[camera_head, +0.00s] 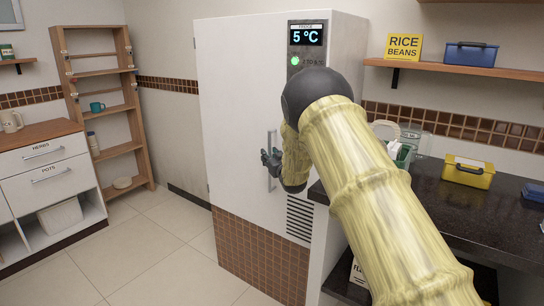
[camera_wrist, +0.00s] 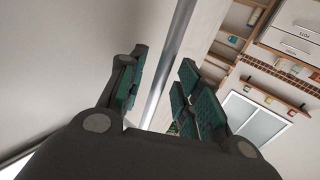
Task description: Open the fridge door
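The fridge (camera_head: 250,100) is a tall white cabinet with a 5 °C display (camera_head: 307,35); its door looks shut. The door handle (camera_head: 271,140) is a vertical metal bar near the door's right edge. My gripper (camera_head: 268,158) is at the handle, partly hidden by my own arm. In the wrist view my gripper (camera_wrist: 164,62) has its two teal-padded fingers apart. The silver handle bar (camera_wrist: 167,55) runs between them, with a gap showing on both sides. Whether a pad touches the bar lower down is hard to tell.
A dark counter (camera_head: 450,210) stands right of the fridge, with a yellow box (camera_head: 468,172) on it. A wall shelf (camera_head: 460,68) is above. A wooden rack (camera_head: 110,110) and a drawer unit (camera_head: 45,175) stand at the left. The tiled floor (camera_head: 150,250) before the fridge is clear.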

